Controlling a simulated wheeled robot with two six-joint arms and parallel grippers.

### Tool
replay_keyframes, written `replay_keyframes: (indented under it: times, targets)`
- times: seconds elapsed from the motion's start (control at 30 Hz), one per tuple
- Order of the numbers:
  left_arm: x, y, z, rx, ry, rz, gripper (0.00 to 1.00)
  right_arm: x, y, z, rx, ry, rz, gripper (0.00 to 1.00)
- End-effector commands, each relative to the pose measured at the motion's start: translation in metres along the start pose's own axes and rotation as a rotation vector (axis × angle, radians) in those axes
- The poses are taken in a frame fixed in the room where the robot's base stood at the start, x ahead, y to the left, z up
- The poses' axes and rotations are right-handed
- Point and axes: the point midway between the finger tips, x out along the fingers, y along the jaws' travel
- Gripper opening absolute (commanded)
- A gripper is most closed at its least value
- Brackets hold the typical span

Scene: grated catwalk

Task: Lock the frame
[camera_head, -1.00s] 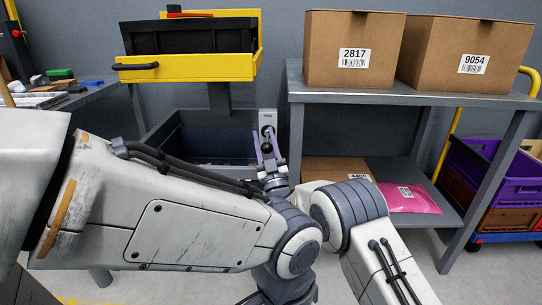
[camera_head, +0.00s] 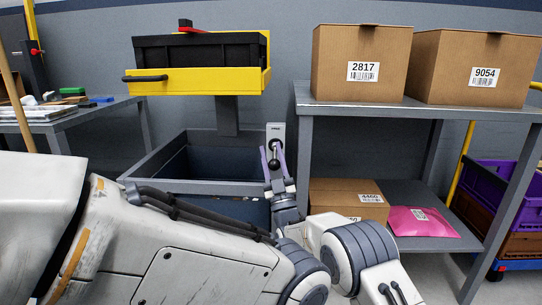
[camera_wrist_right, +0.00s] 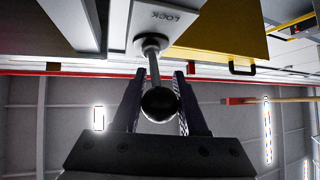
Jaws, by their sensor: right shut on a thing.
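A pale plate (camera_head: 275,131) stands upright right of the yellow frame (camera_head: 200,84). In the right wrist view the plate (camera_wrist_right: 166,18) reads LOCK and carries a metal lever (camera_wrist_right: 152,60) with a round black knob (camera_wrist_right: 160,104). In the head view the knob (camera_head: 273,163) hangs low on the plate. My right gripper (camera_head: 274,168) is shut on the knob; its fingers lie on both sides of it in the wrist view (camera_wrist_right: 160,112). The yellow frame holds a black bin (camera_head: 200,52) and has a black handle. My left gripper is out of view.
A dark open bin (camera_head: 205,186) lies below the frame. A grey shelf (camera_head: 425,112) at right bears cardboard boxes (camera_head: 358,90), with a pink parcel (camera_head: 420,222) lower down. A cluttered bench (camera_head: 70,127) is at left. White arm links fill the lower foreground.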

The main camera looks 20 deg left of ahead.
Motion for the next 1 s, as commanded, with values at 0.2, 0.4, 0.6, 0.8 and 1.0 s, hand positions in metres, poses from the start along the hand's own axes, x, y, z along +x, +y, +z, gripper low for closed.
replay_keyframes:
  times: [0.2, 0.4, 0.6, 0.8, 1.0]
  targets:
    - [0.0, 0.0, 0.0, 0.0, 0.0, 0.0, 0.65, -0.001, -0.001, 0.0, 0.0, 0.0, -0.001, 0.71]
    - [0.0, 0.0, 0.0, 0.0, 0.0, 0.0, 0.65, -0.001, -0.001, 0.0, 0.0, -0.001, -0.001, 0.71]
    - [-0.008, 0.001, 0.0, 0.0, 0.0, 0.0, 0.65, -0.019, -0.001, 0.0, 0.0, -0.005, -0.003, 0.71]
    - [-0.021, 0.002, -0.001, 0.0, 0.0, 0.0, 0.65, -0.06, 0.0, 0.0, 0.0, -0.007, -0.004, 0.71]
    - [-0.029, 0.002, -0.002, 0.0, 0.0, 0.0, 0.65, -0.093, -0.001, 0.0, 0.0, -0.004, -0.003, 0.71]
